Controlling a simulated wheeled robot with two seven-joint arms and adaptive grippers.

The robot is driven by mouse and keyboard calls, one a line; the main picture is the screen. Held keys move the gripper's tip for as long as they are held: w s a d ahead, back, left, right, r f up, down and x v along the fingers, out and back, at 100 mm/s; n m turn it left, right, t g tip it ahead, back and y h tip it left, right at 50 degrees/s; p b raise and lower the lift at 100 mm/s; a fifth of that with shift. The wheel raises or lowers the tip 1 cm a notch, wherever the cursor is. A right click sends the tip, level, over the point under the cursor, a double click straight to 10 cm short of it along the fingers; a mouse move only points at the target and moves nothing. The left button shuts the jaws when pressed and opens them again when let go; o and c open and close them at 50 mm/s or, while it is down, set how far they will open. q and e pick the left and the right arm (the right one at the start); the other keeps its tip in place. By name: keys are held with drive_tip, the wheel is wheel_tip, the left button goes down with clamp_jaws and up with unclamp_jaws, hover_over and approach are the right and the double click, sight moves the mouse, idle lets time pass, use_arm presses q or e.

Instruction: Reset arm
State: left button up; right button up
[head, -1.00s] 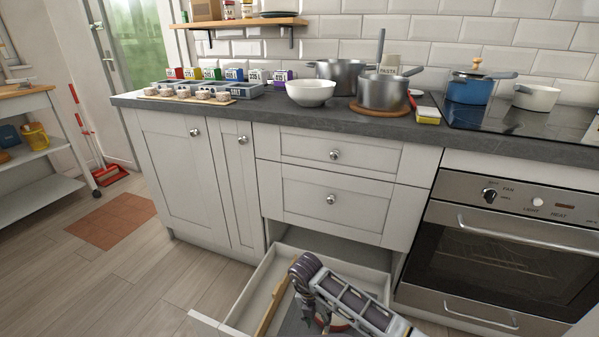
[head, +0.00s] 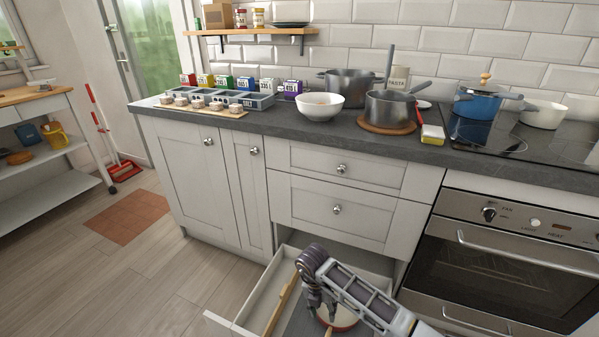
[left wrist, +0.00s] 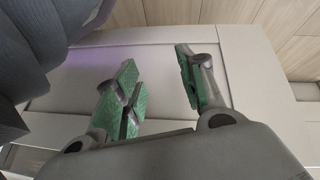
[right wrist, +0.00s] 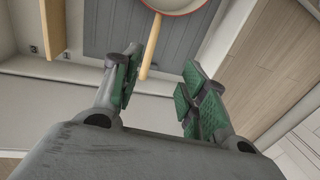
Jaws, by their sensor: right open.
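My right arm reaches down from the lower right over an open bottom drawer (head: 237,307). My right gripper (right wrist: 160,85) is open and empty in the right wrist view. A pan with a red rim (right wrist: 178,8) lies in the drawer, and its wooden handle (right wrist: 151,46) shows beyond the fingers, close to the left one in the picture. The pan also shows partly behind the gripper in the head view (head: 345,319). My left gripper (left wrist: 160,85) is open and empty in front of a pale panel (left wrist: 265,75) in the left wrist view. It is outside the head view.
A wooden utensil (head: 279,305) lies along the drawer's left side. Closed drawers (head: 338,226) are above and an oven (head: 510,262) stands to the right. The worktop (head: 290,130) holds a white bowl (head: 320,105), pots and small boxes.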

use_arm(q)
drive_tip(key=s+a+r+g+y+p, duration=0.2)
drive_tip(key=a+r+g+p, duration=0.1)
drive_tip(key=p, duration=0.9)
drive_tip(key=shift+a+r+y, duration=0.3)
drive_tip(key=shift+a+r, duration=0.3)
drive_tip(key=shift+a, duration=0.3)
drive_tip(key=shift+s+a+r+p, duration=0.2)
drive_tip(key=shift+a+r+p, duration=0.1)
drive_tip(key=shift+p, duration=0.2)
